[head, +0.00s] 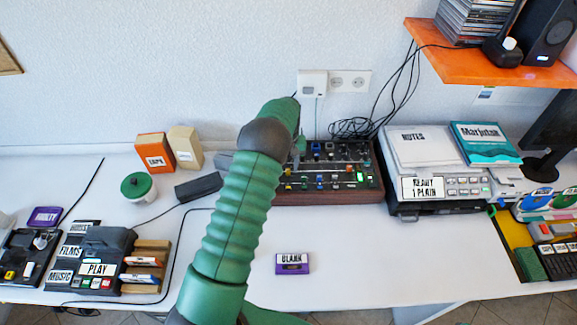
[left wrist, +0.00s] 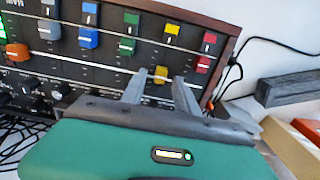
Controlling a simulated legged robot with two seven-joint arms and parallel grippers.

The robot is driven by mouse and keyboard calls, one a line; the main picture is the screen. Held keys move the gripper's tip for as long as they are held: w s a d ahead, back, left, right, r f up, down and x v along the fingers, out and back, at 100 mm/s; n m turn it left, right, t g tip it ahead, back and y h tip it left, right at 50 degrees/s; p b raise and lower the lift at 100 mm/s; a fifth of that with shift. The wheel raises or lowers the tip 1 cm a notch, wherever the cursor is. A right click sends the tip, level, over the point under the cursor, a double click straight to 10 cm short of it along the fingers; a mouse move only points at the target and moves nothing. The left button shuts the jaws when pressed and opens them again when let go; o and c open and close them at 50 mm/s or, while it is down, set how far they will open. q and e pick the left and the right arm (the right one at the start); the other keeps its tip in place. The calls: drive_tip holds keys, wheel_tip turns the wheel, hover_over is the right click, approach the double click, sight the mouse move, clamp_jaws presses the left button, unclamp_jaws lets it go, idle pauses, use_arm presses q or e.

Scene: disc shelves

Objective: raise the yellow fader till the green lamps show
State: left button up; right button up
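The mixer (head: 335,198) is a dark panel with a wooden edge and rows of coloured faders, at the back middle of the desk. My left gripper (head: 299,150) reaches over its left part, mostly hidden behind my green arm. In the left wrist view, the yellow fader's knob (left wrist: 161,75) sits between the two fingertips of my left gripper (left wrist: 161,80), which are spread with a gap on each side. A yellow cap (left wrist: 172,28) lies further up the same column. A green lamp (head: 360,177) glows on the mixer's right. My right gripper is not in view.
Red (left wrist: 203,64), green (left wrist: 126,47) and blue (left wrist: 88,38) fader knobs stand close by. A black case (head: 198,187) lies left of the mixer. A purple "BLANK" cassette (head: 292,268) lies in front. The desk right of the cassette is clear.

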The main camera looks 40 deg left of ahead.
sight(288, 168)
use_arm(q)
drive_tip(key=shift+a, duration=0.1)
drive_tip(key=shift+w+a+r, duration=0.1)
wheel_tip(288, 168, up, 16)
drive_tip(key=shift+r, duration=0.2)
drive_tip(key=shift+d+p, duration=0.2)
drive_tip(key=shift+p, duration=0.1)
drive_tip(key=s+d+f+m+t, duration=0.1)
drive_tip(key=s+d+f+m, duration=0.2)
drive_tip(key=s+d, duration=0.7)
drive_tip(key=s+d+f+m+t, duration=0.1)
drive_tip(key=s+d+f+m, duration=0.2)
drive_tip(key=s+d, duration=0.8)
drive_tip(key=d+m, duration=0.2)
drive_tip(key=shift+s+d+f+t, duration=0.25)
drive_tip(key=shift+d+t, duration=0.05)
drive_tip(key=shift+d, duration=0.05)
